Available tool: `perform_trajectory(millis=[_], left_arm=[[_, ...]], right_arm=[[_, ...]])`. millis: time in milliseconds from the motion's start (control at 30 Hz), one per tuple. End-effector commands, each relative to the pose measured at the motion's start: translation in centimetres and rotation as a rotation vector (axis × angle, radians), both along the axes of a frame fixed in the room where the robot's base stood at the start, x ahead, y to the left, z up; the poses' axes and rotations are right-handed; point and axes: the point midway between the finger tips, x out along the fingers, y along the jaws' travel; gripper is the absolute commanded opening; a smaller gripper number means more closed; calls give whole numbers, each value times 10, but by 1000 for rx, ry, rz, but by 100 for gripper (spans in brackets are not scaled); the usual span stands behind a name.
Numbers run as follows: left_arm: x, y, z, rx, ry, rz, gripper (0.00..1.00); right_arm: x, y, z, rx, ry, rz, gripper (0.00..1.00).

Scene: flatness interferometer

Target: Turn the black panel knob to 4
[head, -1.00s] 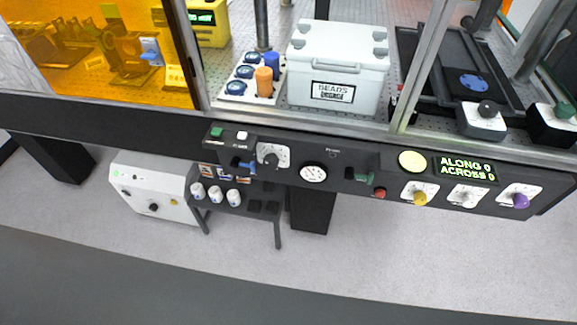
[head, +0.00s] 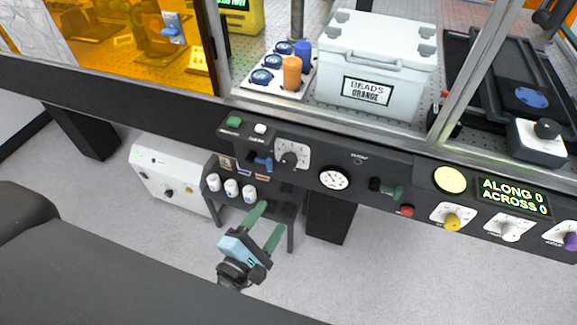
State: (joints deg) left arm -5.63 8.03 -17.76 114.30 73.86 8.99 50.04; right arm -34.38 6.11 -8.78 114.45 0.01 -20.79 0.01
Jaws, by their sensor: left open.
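The black panel knob (head: 288,158) sits on a white dial plate (head: 303,151) on the dark front panel, left of the round gauge. The marks on the plate are too small to read, so its setting cannot be told. My left gripper (head: 272,216) is open and empty, with its two green fingers apart. In the picture it is below the knob, in front of the low dark stand, and not touching the knob. My right gripper is not in view.
A blue lever (head: 262,163) is just left of the knob and a round gauge (head: 334,178) is to its right. A green-handled control (head: 388,189), red button (head: 407,210) and yellow knob (head: 452,222) lie farther right. White jars (head: 231,188) stand below on the dark stand (head: 284,211).

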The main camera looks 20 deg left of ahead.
Motion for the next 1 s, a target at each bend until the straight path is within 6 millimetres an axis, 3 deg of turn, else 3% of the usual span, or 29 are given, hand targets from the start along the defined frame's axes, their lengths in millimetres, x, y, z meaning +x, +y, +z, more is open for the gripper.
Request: perform_trajectory(millis=[100,200,400,767,1000], left_arm=[[28,5,9,-373,16,65,60],[45,8,15,-638,40,102,60],[65,9,19,-965,86,141,60],[74,8,21,-1043,100,148,60],[104,7,22,-1041,97,147,60]], right_arm=[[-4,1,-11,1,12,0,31],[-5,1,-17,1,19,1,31],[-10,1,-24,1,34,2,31],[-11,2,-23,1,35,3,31],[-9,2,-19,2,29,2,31]])
